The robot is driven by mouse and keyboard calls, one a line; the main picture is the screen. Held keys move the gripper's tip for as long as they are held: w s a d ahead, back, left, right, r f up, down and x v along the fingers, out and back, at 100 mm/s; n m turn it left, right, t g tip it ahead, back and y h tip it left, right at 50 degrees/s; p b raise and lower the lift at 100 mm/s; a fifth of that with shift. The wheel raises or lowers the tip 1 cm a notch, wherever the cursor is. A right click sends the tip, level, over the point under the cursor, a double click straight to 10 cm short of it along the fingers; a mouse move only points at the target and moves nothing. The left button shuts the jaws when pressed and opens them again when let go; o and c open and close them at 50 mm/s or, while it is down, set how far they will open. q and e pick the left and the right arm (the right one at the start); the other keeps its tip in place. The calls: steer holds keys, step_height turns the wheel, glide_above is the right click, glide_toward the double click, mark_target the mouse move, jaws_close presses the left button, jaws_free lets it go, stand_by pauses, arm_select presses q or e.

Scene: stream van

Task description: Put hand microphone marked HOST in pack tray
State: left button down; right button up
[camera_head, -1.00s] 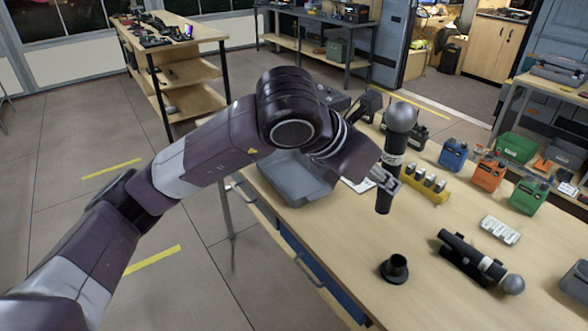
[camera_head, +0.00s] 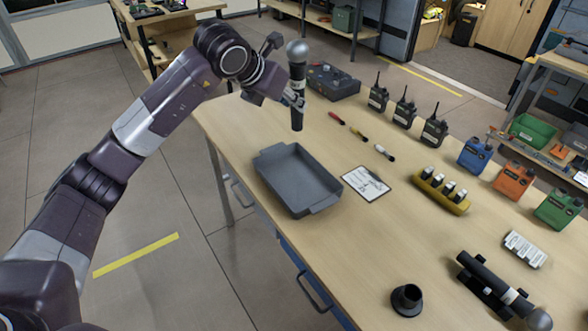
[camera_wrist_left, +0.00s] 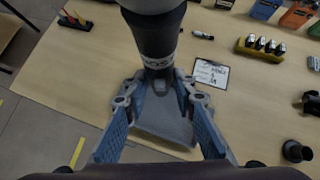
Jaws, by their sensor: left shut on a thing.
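My left gripper (camera_head: 292,99) is shut on a black hand microphone (camera_head: 298,82) with a grey ball head and a white label band. The microphone is upright, held above the table behind the pack tray. In the left wrist view the microphone (camera_wrist_left: 155,35) stands between the fingers (camera_wrist_left: 160,92); its label lettering is only partly readable. The grey pack tray (camera_head: 298,178) lies empty on the table, apart from the microphone. In the left wrist view the tray (camera_wrist_left: 165,128) shows below the microphone, partly hidden by the fingers. My right gripper is not in view.
A second microphone (camera_head: 490,280) lies in a black cradle at the front right, near a black round holder (camera_head: 407,299).

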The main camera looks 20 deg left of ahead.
arm_select(q)
step_height(320, 180, down, 19)
steer(key=p, duration=0.3)
steer(key=shift+s+r, duration=0.1)
steer(key=shift+r, duration=0.05)
steer(key=shift+f, duration=0.2)
steer(key=c, duration=1.7)
jaws_free()
steer(key=shift+o, duration=0.5)
steer(key=shift+r, duration=0.1)
